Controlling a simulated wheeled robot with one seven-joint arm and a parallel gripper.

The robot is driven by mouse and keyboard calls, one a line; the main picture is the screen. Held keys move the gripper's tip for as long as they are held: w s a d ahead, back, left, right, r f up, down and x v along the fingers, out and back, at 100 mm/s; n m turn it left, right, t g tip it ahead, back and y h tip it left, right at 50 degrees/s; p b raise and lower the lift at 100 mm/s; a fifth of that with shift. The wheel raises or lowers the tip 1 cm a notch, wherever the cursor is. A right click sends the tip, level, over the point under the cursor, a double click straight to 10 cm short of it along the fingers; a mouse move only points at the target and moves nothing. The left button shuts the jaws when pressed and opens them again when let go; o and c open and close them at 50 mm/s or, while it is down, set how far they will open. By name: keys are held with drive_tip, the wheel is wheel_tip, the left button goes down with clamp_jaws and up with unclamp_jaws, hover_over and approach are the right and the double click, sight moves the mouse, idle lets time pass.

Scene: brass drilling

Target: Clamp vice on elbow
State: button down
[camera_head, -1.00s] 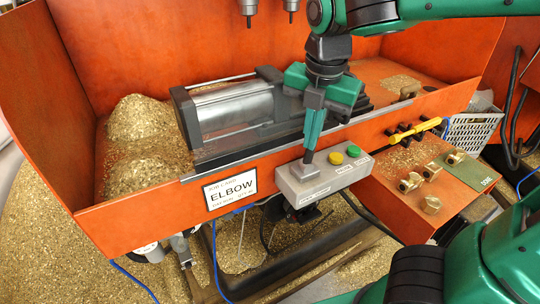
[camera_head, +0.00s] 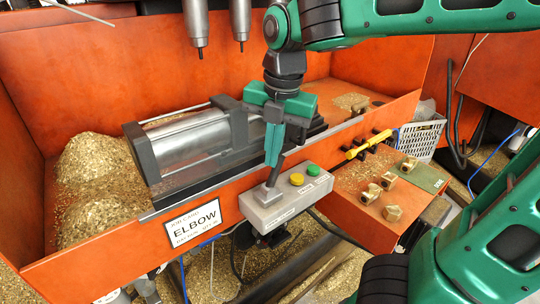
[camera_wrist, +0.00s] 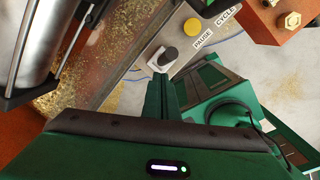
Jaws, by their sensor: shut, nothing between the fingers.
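The vice (camera_head: 190,140), a silver cylinder between dark end plates, lies in the orange tray. Its jaws, toward the right, are partly hidden behind my gripper, and I cannot tell whether an elbow is in them. A grey control box (camera_head: 290,203) on the tray's front has a short lever (camera_head: 273,178) at its left end. My gripper (camera_head: 273,160) is shut and empty, pointing down at the lever. In the wrist view the lever's dark knob (camera_wrist: 167,55) is just beyond my fingertips (camera_wrist: 160,82); contact is unclear. A card (camera_head: 193,226) reads ELBOW.
Yellow (camera_head: 297,179) and green (camera_head: 313,169) buttons sit right of the lever. Two spindles (camera_head: 240,22) hang above the vice. Brass chips (camera_head: 92,165) pile at left.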

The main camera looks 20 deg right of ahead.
drive_tip(key=s+r, duration=0.3)
drive_tip(key=r, duration=0.8)
drive_tip(key=shift+s, duration=0.25)
drive_tip(key=shift+d, duration=0.1)
